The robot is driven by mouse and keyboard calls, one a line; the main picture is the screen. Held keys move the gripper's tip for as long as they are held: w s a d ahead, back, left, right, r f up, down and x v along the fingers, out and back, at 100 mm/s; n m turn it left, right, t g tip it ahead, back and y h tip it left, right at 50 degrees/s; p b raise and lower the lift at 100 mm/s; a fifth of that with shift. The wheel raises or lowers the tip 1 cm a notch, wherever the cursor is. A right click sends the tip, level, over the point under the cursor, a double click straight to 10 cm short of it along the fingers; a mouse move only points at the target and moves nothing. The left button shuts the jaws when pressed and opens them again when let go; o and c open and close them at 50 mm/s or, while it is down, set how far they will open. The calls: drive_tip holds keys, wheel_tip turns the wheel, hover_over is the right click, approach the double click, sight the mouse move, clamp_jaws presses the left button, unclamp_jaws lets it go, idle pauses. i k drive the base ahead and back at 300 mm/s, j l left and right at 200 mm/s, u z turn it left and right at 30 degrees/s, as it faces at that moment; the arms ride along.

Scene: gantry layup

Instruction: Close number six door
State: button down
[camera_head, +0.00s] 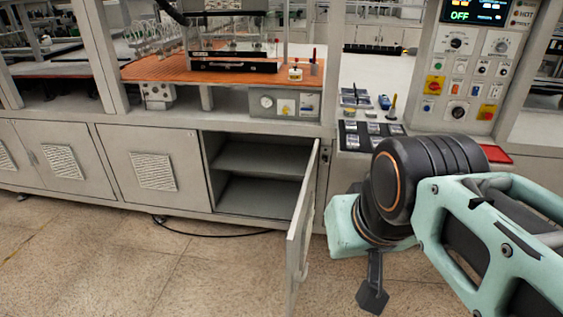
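One cabinet door (302,225) in the lower row stands swung open toward me. It is seen nearly edge-on, with a handle low on its right side. No number can be read on it. The open cabinet (262,157) behind it shows an empty inside with one shelf. My arm comes in from the right. My gripper (372,298) hangs below the wrist, right of the open door and apart from it. Only a dark, small part of the gripper shows, and I cannot tell whether its fingers are open or shut.
Shut cabinet doors with vents (153,172) stand left of the open one. Above is an orange work surface (190,72) with lab equipment. A control panel (460,75) with buttons stands at the upper right. A black cable (215,236) lies on the floor.

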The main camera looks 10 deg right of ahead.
sight(293, 240)
drive_tip(key=l+u, duration=0.1)
drive_tip(key=l, duration=0.55)
drive_tip(key=i+l+u, duration=0.4)
drive_tip(key=i+l, duration=0.6)
drive_tip(key=k+j+u, duration=0.1)
drive_tip(key=k+j, duration=0.2)
drive_tip(key=j, duration=0.2)
drive_tip(key=l, duration=0.3)
drive_tip(key=k+j+u, duration=0.1)
drive_tip(key=j, duration=0.35)
